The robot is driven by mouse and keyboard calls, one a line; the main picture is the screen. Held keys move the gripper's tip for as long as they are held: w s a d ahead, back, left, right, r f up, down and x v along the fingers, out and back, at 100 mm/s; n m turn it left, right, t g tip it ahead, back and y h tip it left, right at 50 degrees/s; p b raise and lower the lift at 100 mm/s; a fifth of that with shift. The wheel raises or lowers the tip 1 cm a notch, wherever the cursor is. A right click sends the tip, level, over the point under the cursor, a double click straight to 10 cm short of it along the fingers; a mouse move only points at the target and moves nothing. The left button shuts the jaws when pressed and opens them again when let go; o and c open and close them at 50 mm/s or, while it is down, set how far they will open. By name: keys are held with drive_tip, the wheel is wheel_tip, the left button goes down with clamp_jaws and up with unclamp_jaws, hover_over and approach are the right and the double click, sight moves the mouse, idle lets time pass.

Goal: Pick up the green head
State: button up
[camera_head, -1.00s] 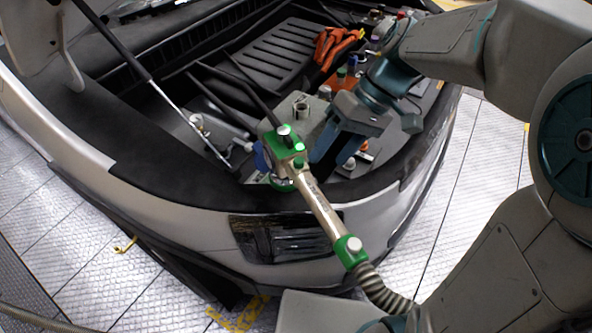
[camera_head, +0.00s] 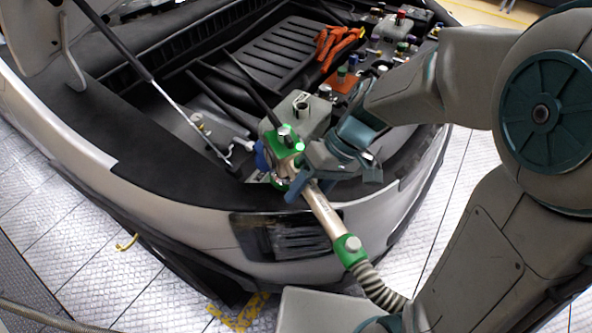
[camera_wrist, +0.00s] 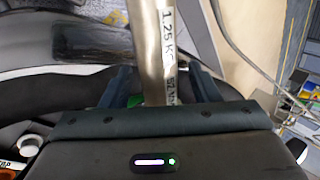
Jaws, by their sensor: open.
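The green head (camera_head: 283,138) is the top of a coolant filling tool at the car's front edge. A lit green lamp shows on it. Its pale metal tube (camera_head: 326,212) slants down to a green collar (camera_head: 349,249) and a ribbed hose. My gripper (camera_head: 299,180) is at the upper tube, just below the green head, and hides part of it. In the wrist view, the tube (camera_wrist: 152,50) with printed lettering runs between the two dark fingers of my gripper (camera_wrist: 164,88). The fingers stand apart with gaps beside the tube.
The open engine bay holds a grey reservoir (camera_head: 301,108) behind the head, orange cables (camera_head: 338,45) and several coloured caps. A hood strut (camera_head: 150,82) rises at the left. The car's front bumper (camera_head: 180,215) is close below.

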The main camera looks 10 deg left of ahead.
clamp_jaws()
drive_tip(key=shift+w+r, duration=0.1)
drive_tip(key=shift+r, duration=0.05)
idle(1.1)
